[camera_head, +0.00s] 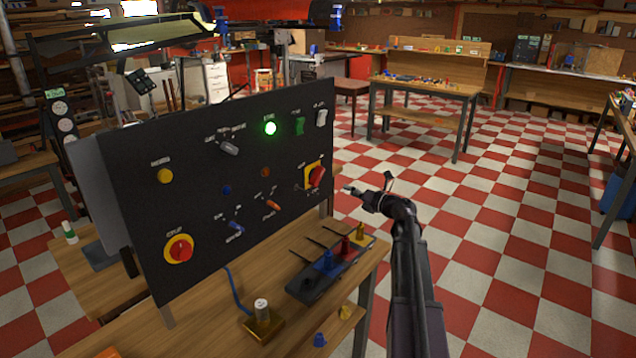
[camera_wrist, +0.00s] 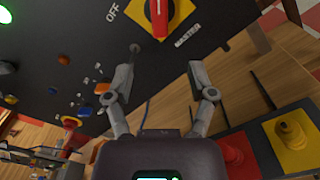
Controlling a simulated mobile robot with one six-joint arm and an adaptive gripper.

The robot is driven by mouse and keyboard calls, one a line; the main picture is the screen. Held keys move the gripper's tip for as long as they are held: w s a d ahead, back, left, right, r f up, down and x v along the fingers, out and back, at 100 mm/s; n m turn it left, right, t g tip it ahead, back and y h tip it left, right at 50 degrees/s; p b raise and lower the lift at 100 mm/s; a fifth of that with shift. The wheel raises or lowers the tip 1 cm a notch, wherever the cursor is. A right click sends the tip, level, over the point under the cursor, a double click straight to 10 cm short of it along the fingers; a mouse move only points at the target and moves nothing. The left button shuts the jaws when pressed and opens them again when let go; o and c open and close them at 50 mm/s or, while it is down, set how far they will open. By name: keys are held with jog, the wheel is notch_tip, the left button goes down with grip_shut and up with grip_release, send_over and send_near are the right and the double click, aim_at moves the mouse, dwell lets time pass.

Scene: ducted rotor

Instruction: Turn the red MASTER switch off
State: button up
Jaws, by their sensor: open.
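The red MASTER switch (camera_head: 317,176) is a rotary handle on a yellow plate, at the right end of the black panel. In the wrist view the red handle (camera_wrist: 159,18) is at the top edge, partly cut off, with "OFF" printed to its left and "MASTER" to its lower right. The handle lies across the plate and does not point at the OFF label. My gripper (camera_head: 352,189) is just right of the switch in the head view. In the wrist view my gripper (camera_wrist: 163,62) is open and empty, its fingers apart, below the handle and not touching it.
The black panel (camera_head: 200,190) bears several other switches, a lit green lamp (camera_head: 270,128) and a red knob on a yellow disc (camera_head: 179,249). A dark tray (camera_head: 305,289) with coloured pieces stands on the wooden bench below. Open checkered floor lies to the right.

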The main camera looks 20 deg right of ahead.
aim_at(319, 179)
dwell(0.3)
jog(key=x, duration=1.3)
jog(key=shift+w+a+f, duration=0.1)
jog(key=shift+w+a, duration=0.1)
jog(key=shift+w, duration=0.15)
grip_shut()
